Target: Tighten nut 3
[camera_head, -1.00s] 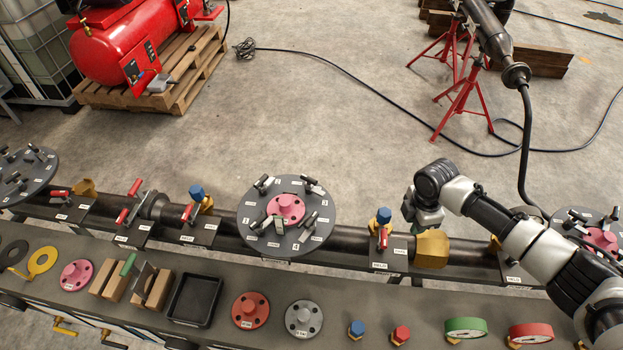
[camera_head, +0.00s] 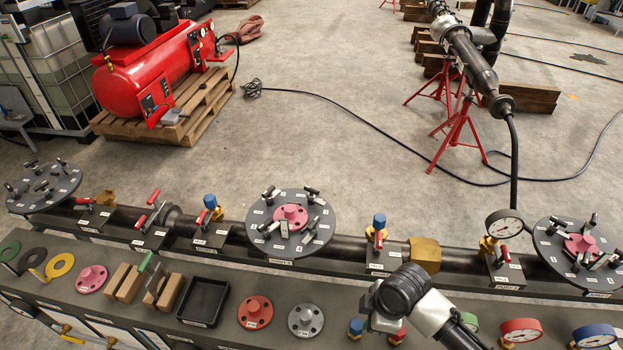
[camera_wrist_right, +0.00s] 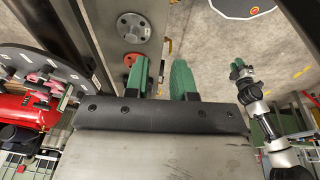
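A dark round plate (camera_head: 262,205) stands mid-rail in the head view, with a pink flanged spool (camera_head: 290,215) at its centre. Several grey bolt-and-nut pieces sit around the spool; the number labels are too small to read, so I cannot tell which nut is 3. My right arm comes in from the lower right, its wrist above the bench; its fingers are hidden there. In the right wrist view my right gripper (camera_wrist_right: 162,78) has green fingers apart with nothing between them. What looks like my left gripper (camera_wrist_right: 238,68) shows small there; its opening is unclear.
Similar plates stand at the right (camera_head: 560,262) and far left (camera_head: 45,192). A blue-capped valve (camera_head: 379,222) and brass fitting (camera_head: 425,252) are right of the middle plate. The bench holds a black tray (camera_head: 203,300), red flange (camera_head: 255,311) and grey flange (camera_head: 305,318).

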